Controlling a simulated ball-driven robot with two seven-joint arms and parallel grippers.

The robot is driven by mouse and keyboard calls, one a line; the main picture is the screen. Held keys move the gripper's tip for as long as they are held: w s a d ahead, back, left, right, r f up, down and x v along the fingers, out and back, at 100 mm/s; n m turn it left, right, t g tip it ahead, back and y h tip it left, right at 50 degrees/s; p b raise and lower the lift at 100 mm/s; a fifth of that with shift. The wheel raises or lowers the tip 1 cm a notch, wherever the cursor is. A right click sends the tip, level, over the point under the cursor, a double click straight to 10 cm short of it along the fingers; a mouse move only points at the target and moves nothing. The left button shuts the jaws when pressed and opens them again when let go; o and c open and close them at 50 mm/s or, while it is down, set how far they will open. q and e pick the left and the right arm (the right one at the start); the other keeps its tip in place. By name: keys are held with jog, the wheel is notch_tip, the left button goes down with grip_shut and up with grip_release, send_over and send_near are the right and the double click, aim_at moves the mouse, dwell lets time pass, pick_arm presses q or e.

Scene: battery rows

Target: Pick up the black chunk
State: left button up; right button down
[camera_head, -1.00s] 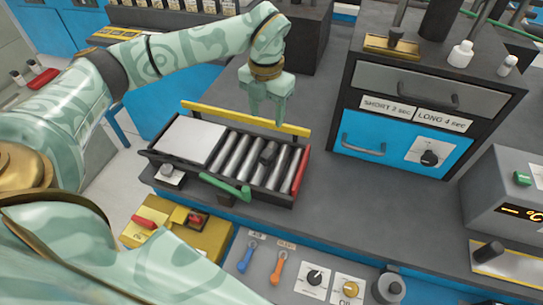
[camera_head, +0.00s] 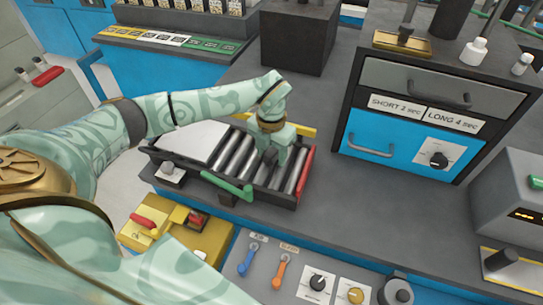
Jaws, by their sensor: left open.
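The black chunk (camera_head: 270,156) is a small dark lump on the metal rollers of the roller tray (camera_head: 238,158). It is partly hidden by my left gripper (camera_head: 275,160). My left gripper is pale green and points down at the chunk from above. Its jaws are open, with the fingers low over the rollers around or right beside the chunk; I cannot tell whether they touch it. My right gripper is not in view.
The tray has a pale flat plate (camera_head: 190,143) at left, a green handle (camera_head: 228,187) in front, a red end bar (camera_head: 304,172) and a yellow rail (camera_head: 302,130) behind. A blue-drawer cabinet (camera_head: 400,140) stands right. Bare grey bench (camera_head: 350,205) lies between.

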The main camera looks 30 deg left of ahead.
pick_arm(q)
jog(key=c, duration=1.1)
jog(key=shift+o, duration=0.2)
jog(key=shift+r, duration=0.1)
